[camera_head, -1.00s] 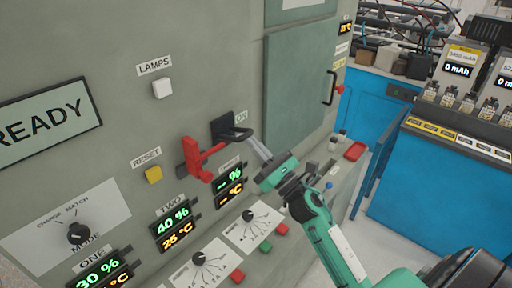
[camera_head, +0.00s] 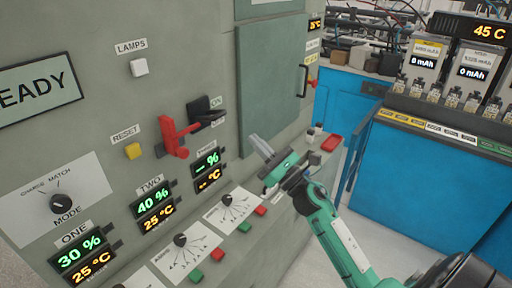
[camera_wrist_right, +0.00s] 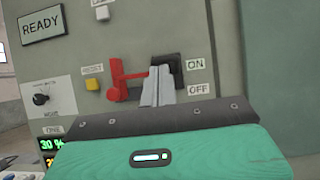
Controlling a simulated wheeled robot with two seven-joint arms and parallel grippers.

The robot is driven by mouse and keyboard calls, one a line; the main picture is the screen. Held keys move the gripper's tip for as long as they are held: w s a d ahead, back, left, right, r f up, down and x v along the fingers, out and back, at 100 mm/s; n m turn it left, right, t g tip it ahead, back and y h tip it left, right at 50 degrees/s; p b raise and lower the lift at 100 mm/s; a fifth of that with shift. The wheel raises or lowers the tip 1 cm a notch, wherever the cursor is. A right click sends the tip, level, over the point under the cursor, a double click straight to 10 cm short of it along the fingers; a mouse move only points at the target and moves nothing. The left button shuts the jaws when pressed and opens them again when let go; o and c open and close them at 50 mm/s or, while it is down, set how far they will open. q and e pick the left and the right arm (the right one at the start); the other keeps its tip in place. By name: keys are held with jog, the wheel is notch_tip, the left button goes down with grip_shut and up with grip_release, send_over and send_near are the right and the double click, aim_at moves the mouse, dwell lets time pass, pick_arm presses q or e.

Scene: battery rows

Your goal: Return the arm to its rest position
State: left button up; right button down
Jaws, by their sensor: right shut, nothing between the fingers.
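My right gripper (camera_head: 262,146) is on the green arm that comes in from the lower right. Its fingers are shut with nothing between them, and they point up and left toward the panel. It stands apart from the red lever handle (camera_head: 178,136) and the black switch (camera_head: 206,110) beside it. In the right wrist view the shut fingers (camera_wrist_right: 157,84) cover part of the red handle (camera_wrist_right: 120,82) and of the black switch plate (camera_wrist_right: 178,66). My left gripper does not show.
The grey panel carries a READY display (camera_head: 38,96), a white lamps button (camera_head: 139,67), a yellow reset button (camera_head: 133,151) and several knobs. A blue bench (camera_head: 425,180) with battery units stands at right.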

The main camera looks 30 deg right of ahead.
jog(key=s+f+m+g+h, duration=0.5)
jog(key=f+m, duration=0.5)
jog(key=m, duration=0.4)
jog(key=s+f+m+g+h, duration=0.35)
jog(key=f+m+h, duration=0.5)
jog(key=m, duration=0.65)
jog(key=s+a+f+m+g+y, duration=0.3)
jog(key=s+a+f+m+g, duration=0.3)
jog(key=s, duration=0.4)
jog(key=s+a+f+m+g+y, duration=0.25)
jog(key=s+a+f+g, duration=0.35)
jog(key=s, duration=0.5)
notch_tip(320, 180, down, 30)
jog(key=d, duration=0.2)
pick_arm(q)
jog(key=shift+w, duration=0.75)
pick_arm(e)
jog(key=s+d+f, duration=0.3)
jog(key=s+f, duration=1.6)
jog(key=f, duration=0.2)
jog(key=shift+s+g+h, duration=0.25)
jog(key=shift+g+h, duration=0.05)
jog(key=shift+g, duration=0.15)
